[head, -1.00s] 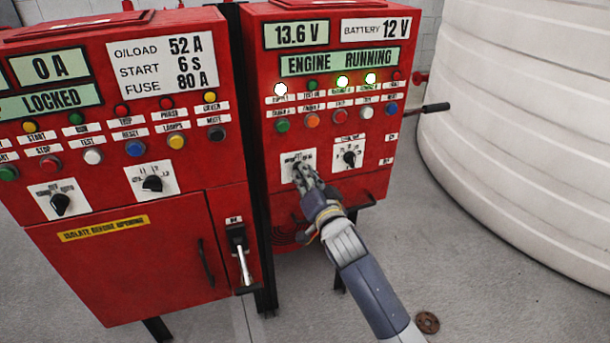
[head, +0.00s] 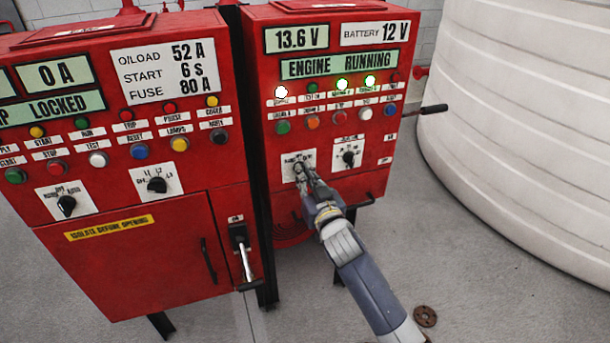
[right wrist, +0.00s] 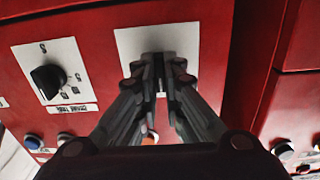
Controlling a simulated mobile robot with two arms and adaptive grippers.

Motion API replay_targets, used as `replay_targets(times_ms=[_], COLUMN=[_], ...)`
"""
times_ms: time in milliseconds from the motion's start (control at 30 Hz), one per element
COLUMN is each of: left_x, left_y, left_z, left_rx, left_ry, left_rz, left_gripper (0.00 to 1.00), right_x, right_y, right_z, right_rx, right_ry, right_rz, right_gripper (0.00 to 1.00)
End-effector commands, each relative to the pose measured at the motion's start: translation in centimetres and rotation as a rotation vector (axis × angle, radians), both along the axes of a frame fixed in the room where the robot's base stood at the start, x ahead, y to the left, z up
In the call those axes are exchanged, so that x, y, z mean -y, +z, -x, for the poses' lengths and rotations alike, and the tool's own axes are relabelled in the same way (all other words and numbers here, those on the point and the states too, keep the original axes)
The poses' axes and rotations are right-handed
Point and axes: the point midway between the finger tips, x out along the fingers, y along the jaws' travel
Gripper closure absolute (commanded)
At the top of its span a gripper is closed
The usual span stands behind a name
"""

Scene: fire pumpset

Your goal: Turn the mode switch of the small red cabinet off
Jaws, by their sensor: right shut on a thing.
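The small red cabinet (head: 330,105) stands right of the larger red one, with displays reading 13.6 V and ENGINE RUNNING. My right gripper (head: 301,168) reaches its lower left switch plate (head: 291,160). In the right wrist view the gripper (right wrist: 160,62) is shut in front of the middle of this white plate (right wrist: 132,45). The fingers hide the mode switch knob that they hold. A second black rotary knob (head: 348,158) is on the plate to the right; it also shows in the right wrist view (right wrist: 47,80). My left gripper is not in view.
The large red cabinet (head: 120,260) has its own knobs and a lever handle (head: 244,255), close to the left. Coloured buttons and lit lamps (head: 342,85) sit above the switches. A white tank (head: 530,130) stands at the right. Grey floor lies open in front.

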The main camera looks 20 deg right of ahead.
Motion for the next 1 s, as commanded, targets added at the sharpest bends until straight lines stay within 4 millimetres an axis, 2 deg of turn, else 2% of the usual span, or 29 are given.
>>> replay_targets(times_ms=[500, 600, 633, 1000], left_x=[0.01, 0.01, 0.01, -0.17], left_y=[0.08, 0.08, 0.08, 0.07], left_z=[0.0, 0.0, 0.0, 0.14], left_rx=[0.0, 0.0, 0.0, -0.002], left_ry=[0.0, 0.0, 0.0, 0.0], left_rz=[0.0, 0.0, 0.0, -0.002], left_gripper=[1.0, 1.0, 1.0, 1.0], right_x=[0.0, 0.0, 0.0, 0.0], right_y=[0.08, 0.08, 0.08, 0.0], right_z=[-0.01, -0.01, -0.01, 0.21], right_rx=[0.003, 0.003, 0.003, 0.002], right_ry=[0.0, 0.0, 0.0, 0.0], right_rz=[0.024, 0.024, 0.023, 0.023], right_gripper=[1.0, 0.74, 0.72, 0.72])
